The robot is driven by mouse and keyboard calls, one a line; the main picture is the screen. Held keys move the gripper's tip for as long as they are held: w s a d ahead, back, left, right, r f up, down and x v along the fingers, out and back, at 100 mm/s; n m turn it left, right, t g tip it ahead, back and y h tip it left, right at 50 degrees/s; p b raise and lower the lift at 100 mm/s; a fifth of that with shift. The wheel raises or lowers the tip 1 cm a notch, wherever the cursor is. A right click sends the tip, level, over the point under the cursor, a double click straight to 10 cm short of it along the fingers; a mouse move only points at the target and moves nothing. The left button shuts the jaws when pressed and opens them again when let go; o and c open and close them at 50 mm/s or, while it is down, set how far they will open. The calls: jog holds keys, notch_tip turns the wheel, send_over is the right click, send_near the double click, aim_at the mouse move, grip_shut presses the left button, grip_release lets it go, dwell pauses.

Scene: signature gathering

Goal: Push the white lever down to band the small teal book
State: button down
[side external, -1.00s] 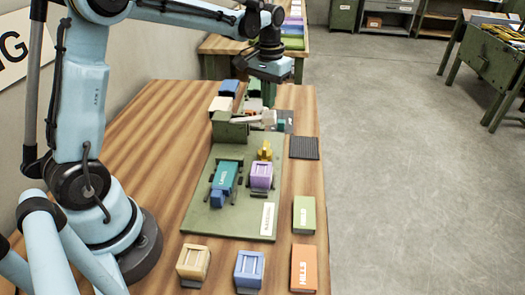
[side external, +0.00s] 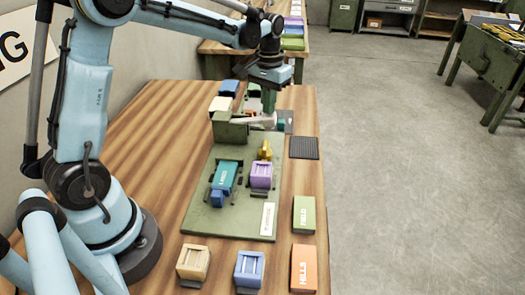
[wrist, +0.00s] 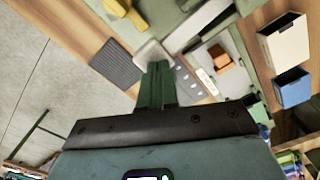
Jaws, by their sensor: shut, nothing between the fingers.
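A teal book (side external: 224,174) with a printed title lies on the green base plate, left of a purple crate-like block. The white lever (side external: 252,122) extends right from a green block-shaped housing (side external: 229,130) behind the book. My gripper (side external: 268,106) is shut and empty, pointing down at the lever's right end. In the wrist view, the green fingers (wrist: 156,83) are together, with their tips at the pale lever end (wrist: 151,52); they appear to touch it. A small teal piece (side external: 281,125) shows just right of the lever, partly hidden.
The purple block (side external: 261,175) and a yellow part (side external: 264,150) stand on the base plate (side external: 240,222). A dark ribbed pad (side external: 304,148) lies at right. The wooden table's left side is clear.

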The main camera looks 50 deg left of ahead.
aim_at(269, 118)
jog(key=shift+f, duration=2.4)
jog(key=shift+r, duration=0.1)
dwell(0.6)
jog(key=shift+r, duration=4.45)
jog(key=shift+s+d+r, duration=0.25)
jog(key=shift+s+r, duration=0.05)
jog(key=s+d+m+t, duration=0.3)
jog(key=s+d+t, duration=0.4)
jog(key=s, duration=0.7)
jog(key=shift+s+d+f, duration=0.25)
jog(key=shift+d+f, duration=0.15)
jog(key=shift+d, duration=0.2)
